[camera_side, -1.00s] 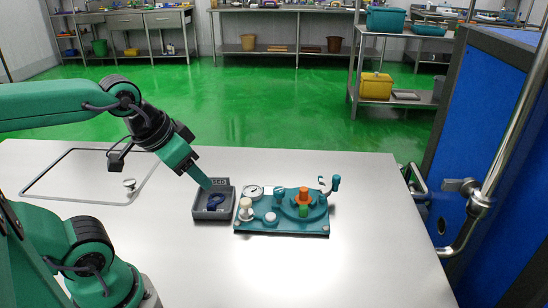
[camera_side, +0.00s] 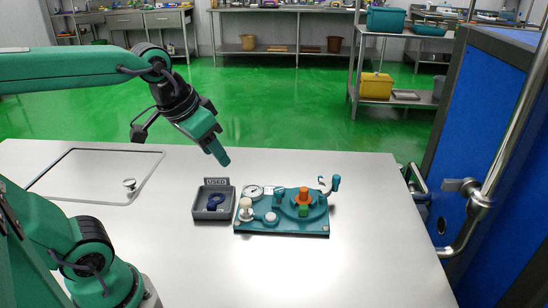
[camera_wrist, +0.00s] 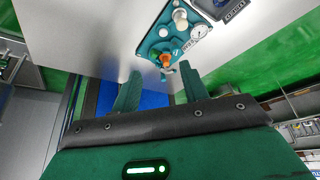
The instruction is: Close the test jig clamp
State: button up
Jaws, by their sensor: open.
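The test jig (camera_side: 282,222) is a teal plate on the steel table, with a dial gauge, a white card, pale knobs, an orange piece and a green block. Its clamp (camera_side: 334,184) stands at the right end with the teal handle raised; a white tip shows beside it. In the wrist view the jig (camera_wrist: 165,36) is at the top, with the clamp partly hard to make out near the orange piece. My gripper (camera_side: 222,160) is open and empty, above and left of the jig, over the tray, apart from both. Its two fingers (camera_wrist: 160,92) show spread in the wrist view.
A dark grey tray (camera_side: 197,209) marked USED, holding a dark blue round piece, sits just left of the jig. A framed panel (camera_side: 50,190) with a small knob lies at the table's left. The front right tabletop is clear. A blue machine with a metal bar stands right.

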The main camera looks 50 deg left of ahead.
jog(key=w+r+g, duration=0.1)
jog(key=w+r, duration=0.2)
jog(key=w, duration=0.8)
jog(key=n+g, duration=0.3)
jog(key=g, duration=0.1)
send_over(337, 176)
jog(key=f, duration=1.6)
jog(key=shift+s+f, duration=0.15)
jog(key=shift+s, duration=0.15)
jog(key=shift+w+f, duration=0.25)
jog(key=shift+f, duration=0.25)
jog(key=shift+f, duration=3.95)
